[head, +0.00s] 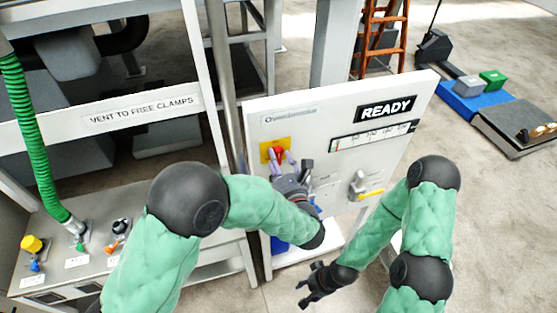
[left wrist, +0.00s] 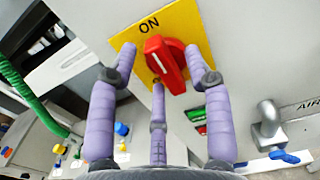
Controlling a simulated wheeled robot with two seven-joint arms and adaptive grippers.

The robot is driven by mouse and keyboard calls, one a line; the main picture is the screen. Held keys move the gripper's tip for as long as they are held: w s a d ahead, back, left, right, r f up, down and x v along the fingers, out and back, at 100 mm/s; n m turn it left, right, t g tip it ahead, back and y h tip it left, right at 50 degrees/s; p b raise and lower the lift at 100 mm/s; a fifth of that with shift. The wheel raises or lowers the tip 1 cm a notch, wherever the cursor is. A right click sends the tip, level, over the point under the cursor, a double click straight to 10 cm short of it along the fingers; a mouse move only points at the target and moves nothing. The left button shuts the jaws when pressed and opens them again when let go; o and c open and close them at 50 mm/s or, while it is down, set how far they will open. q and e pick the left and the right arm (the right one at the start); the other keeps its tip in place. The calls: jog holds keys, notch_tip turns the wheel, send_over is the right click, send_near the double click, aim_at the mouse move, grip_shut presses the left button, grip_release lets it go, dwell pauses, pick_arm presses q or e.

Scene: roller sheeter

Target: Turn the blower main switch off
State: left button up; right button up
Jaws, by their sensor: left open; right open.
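The blower main switch is a red rotary knob (left wrist: 167,62) on a yellow plate (left wrist: 192,20) marked ON. The knob carries a white line that lies tilted, roughly toward the upper left in the left wrist view. In the head view the knob (head: 278,151) sits at the left of the white panel. My left gripper (left wrist: 165,82) is open, with its purple fingers spread around the knob; I cannot tell whether any finger touches it. My right gripper (head: 306,287) is open and empty, low in front of the panel and away from it.
The white panel (head: 410,100) has a READY sign (head: 386,109), a gauge strip (head: 374,136) and a grey handle with a yellow lever (head: 371,194). A bench with valves (head: 33,244) and a green hose (head: 33,140) stands at left.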

pick_arm(q)
grip_shut()
jog(key=shift+f+n+b, duration=0.25)
jog(key=shift+n+b, duration=2.8)
jog(key=shift+b, duration=2.5)
jog(key=shift+f+n+b, duration=0.2)
jog(key=shift+n+b, duration=2.8)
jog(key=shift+b, duration=2.55)
jog(key=shift+f+n+b, duration=0.25)
jog(key=shift+n+b, duration=2.8)
jog(key=shift+b, duration=2.5)
